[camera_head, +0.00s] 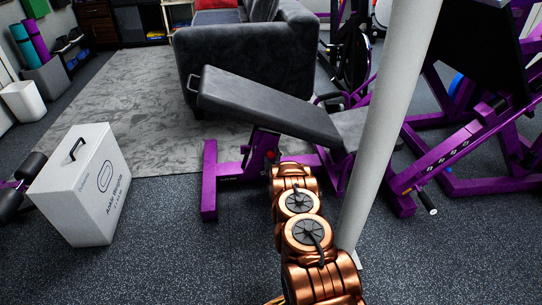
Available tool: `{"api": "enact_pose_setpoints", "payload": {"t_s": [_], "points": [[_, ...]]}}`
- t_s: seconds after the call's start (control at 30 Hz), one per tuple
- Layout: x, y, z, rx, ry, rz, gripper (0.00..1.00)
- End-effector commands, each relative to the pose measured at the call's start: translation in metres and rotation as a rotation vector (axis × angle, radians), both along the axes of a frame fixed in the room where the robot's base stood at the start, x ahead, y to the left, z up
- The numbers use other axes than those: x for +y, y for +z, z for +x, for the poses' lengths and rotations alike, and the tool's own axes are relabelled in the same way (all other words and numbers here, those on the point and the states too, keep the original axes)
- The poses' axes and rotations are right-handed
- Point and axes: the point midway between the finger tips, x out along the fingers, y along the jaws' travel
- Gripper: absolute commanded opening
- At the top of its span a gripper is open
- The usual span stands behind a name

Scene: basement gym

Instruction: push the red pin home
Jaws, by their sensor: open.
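A small red pin (270,156) shows on the purple frame (250,160) of the weight bench, under the black padded backrest (270,105). It is too small to tell how far it sits in its hole. My copper arm reaches up from the bottom of the picture, and its far end is just right of and below the pin in the picture. I see no fingers. My gripper is hidden beyond the arm's links, so I cannot tell whether it touches anything.
A pale round post (385,120) stands close on the right of my arm. A white ankle-weights box (84,185) stands at left. Another purple machine (470,150) is at right, a grey sofa (245,60) behind. Dark floor between box and bench is clear.

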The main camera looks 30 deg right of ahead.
Motion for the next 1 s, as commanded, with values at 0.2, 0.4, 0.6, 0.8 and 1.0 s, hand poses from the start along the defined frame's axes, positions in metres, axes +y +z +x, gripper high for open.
{"api": "enact_pose_setpoints", "payload": {"t_s": [0.2,0.4,0.6,0.8,1.0], "points": [[0.008,-0.001,-0.018,0.002,0.001,0.002,0.63],[0.016,0.0,-0.037,0.001,0.0,0.001,0.63],[0.024,0.0,-0.058,0.002,-0.001,0.002,0.63],[0.033,-0.001,-0.079,0.003,-0.001,0.002,0.63],[0.041,0.0,-0.096,0.003,0.0,0.001,0.63]]}}
